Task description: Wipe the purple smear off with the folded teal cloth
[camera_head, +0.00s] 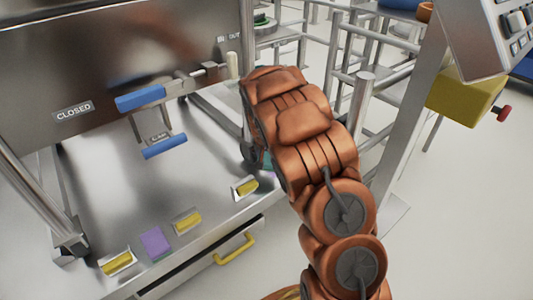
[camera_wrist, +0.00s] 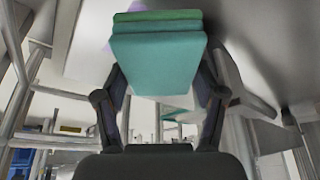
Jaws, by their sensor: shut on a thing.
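The folded teal cloth (camera_wrist: 155,62) is held between the two fingers of my gripper (camera_wrist: 160,76) in the wrist view, with a greener fold at its top. In the head view my arm hides most of the gripper; only a small teal bit (camera_head: 266,160) shows beside the arm, near the right end of the steel worktop. A flat purple patch (camera_head: 155,243), which looks like the smear, lies near the worktop's front edge at the lower left, well apart from the gripper. Some purple also shows behind the cloth at the top of the wrist view.
The steel worktop (camera_head: 105,190) has several yellow-lined recesses along its front edge, such as one (camera_head: 187,221) right of the purple patch. A panel marked CLOSED with a blue handle (camera_head: 140,98) stands behind it. A drawer with a yellow handle (camera_head: 235,249) is below. Metal rails stand right.

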